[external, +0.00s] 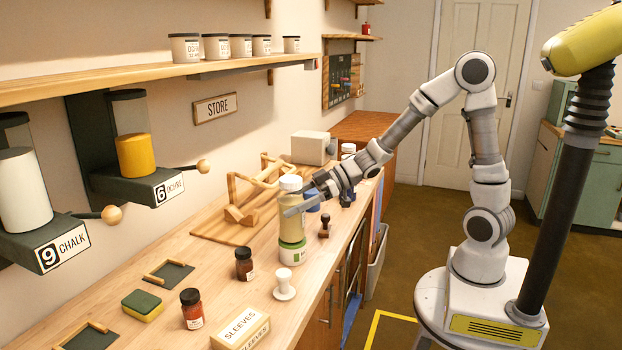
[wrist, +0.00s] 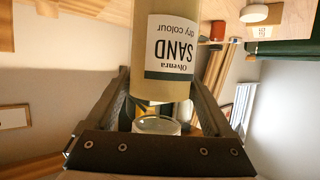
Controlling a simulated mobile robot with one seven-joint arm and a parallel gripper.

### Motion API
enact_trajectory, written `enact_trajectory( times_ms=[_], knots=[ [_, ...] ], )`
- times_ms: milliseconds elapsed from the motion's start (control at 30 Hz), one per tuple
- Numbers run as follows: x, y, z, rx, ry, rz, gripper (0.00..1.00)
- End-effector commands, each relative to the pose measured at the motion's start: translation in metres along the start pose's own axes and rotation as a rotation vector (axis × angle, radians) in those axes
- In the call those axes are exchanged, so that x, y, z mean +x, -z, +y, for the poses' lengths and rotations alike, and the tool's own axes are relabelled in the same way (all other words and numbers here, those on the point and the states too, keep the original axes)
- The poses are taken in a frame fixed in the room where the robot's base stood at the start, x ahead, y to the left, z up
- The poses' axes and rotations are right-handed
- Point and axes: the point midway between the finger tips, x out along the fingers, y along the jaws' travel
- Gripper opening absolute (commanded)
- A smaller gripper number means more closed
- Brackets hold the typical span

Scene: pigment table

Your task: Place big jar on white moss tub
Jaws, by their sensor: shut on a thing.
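The big jar (external: 290,215) is tan with a white lid, and it is upright. In the wrist view the jar (wrist: 170,88) shows a white and green SAND label, upside down in the picture. My gripper (external: 301,207) is shut on the jar, with a finger on each side in the wrist view (wrist: 158,80). The moss tub (external: 292,254), with a green top band and a white label, stands on the bench directly below the jar. The jar's base looks at or just above the tub's top; I cannot tell if they touch.
A white-knobbed stamp (external: 285,284), a dark jar (external: 244,264) and a dark-handled stamp (external: 324,226) stand close around the tub. A wooden rack (external: 255,190) is behind. A red-brown jar (external: 191,308) and SLEEVES box (external: 241,331) are nearer the front.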

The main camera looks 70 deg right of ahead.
Motion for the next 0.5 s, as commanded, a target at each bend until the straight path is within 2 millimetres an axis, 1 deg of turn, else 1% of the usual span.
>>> enact_trajectory(
  times_ms=[67,100,167,400,500],
  knots=[
    [0.0013,-0.0020,0.0001,0.000,0.000,0.002,0.00],
    [0.0012,-0.0031,0.0001,0.001,0.000,0.000,0.90],
    [0.0010,-0.0027,0.0001,0.001,0.000,0.000,1.00],
    [0.0006,-0.0015,0.0001,0.000,0.000,0.000,1.00],
    [-0.0042,0.0022,0.0003,-0.001,-0.001,-0.001,1.00]
  ],
)
